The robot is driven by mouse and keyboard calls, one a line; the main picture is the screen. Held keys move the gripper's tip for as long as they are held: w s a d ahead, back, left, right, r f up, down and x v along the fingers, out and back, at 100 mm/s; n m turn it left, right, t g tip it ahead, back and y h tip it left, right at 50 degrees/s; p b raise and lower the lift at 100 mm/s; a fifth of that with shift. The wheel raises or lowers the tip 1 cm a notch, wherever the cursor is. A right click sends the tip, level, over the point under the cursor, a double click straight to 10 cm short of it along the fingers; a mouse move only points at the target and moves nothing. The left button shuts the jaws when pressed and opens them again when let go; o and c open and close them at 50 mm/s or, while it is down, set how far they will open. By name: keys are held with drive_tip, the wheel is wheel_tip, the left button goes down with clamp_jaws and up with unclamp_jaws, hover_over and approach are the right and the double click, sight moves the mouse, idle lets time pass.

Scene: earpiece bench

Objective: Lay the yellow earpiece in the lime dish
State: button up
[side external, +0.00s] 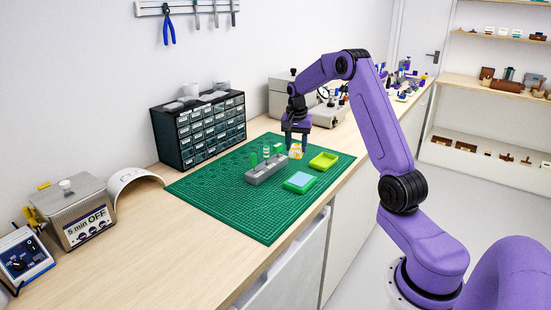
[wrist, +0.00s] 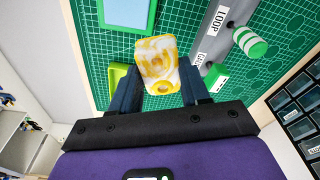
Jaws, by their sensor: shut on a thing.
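The yellow earpiece, mottled yellow and white (wrist: 157,62), is between the two fingers of my gripper (wrist: 157,84), which is shut on it. In the side external view the earpiece (side external: 296,151) shows just under my gripper (side external: 297,138), close over the green mat; whether it touches the mat is unclear. The lime dish (side external: 323,161) is a shallow rectangular tray on the mat, just right of the earpiece. In the wrist view only a corner of the dish (wrist: 117,78) shows, partly hidden by the left finger.
A grey rack labelled LOOP (side external: 266,169) stands left of my gripper, with green and striped pieces at it. A green-framed pad with a light blue top (side external: 299,182) lies in front. A dark drawer cabinet (side external: 199,129) stands behind. The mat's near left (side external: 235,205) is clear.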

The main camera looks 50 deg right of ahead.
drive_tip(key=s+d+m, duration=0.4)
drive_tip(key=s+d, duration=0.1)
drive_tip(key=d, duration=0.7)
drive_tip(key=shift+d+f+m+g, duration=0.2)
drive_tip(key=shift+m+g, duration=0.1)
drive_tip(key=shift+m, duration=0.1)
drive_tip(key=shift+a+f, duration=0.1)
drive_tip(key=shift+f, duration=0.05)
hover_over(324, 163)
drive_tip(key=shift+a+f, duration=0.2)
drive_tip(key=shift+f, duration=1.9)
drive_tip(key=shift+f, duration=1)
drive_tip(key=o, duration=1.3)
drive_tip(key=shift+o, duration=0.2)
drive_tip(key=shift+r, duration=0.1)
wheel_tip(324, 163, up, 17)
drive_tip(key=a, duration=0.2)
drive_tip(key=shift+a, duration=0.15)
